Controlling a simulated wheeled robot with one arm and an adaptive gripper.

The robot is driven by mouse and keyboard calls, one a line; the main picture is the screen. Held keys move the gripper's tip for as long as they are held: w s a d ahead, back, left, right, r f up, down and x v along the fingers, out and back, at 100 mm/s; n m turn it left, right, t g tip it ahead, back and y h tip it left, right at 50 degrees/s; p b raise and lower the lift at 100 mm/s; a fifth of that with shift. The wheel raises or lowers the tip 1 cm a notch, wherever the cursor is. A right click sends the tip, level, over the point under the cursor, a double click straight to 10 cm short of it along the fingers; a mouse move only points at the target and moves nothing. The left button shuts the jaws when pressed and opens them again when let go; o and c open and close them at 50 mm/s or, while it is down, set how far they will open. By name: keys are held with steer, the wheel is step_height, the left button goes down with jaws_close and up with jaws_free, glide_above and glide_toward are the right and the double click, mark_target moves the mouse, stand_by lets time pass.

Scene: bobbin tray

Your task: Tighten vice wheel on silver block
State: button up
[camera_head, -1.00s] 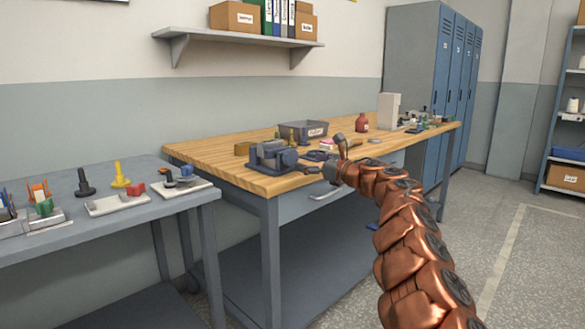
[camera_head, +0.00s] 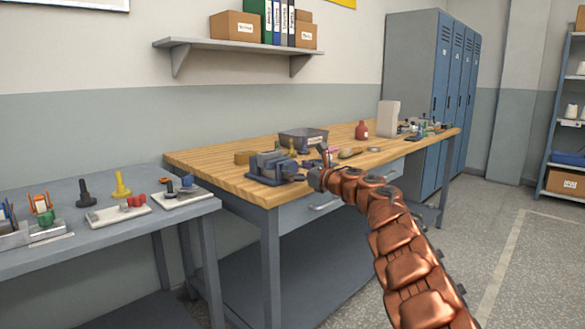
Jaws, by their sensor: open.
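The blue-grey vice (camera_head: 273,167) sits on the near left corner of the wooden workbench (camera_head: 222,162). Its wheel is on the right side, facing my gripper, but is too small to make out clearly. I cannot tell the silver block apart from the vice's jaws at this size. My gripper (camera_head: 322,158) is at the end of my copper-coloured arm, just right of the vice and apart from its body. It is open, and I see nothing held in it.
A grey side table (camera_head: 75,235) at left holds pegs and small trays. Blue lockers (camera_head: 425,95) stand behind.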

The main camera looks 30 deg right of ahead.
steer(key=shift+x, duration=1.1)
steer(key=c, duration=1.2)
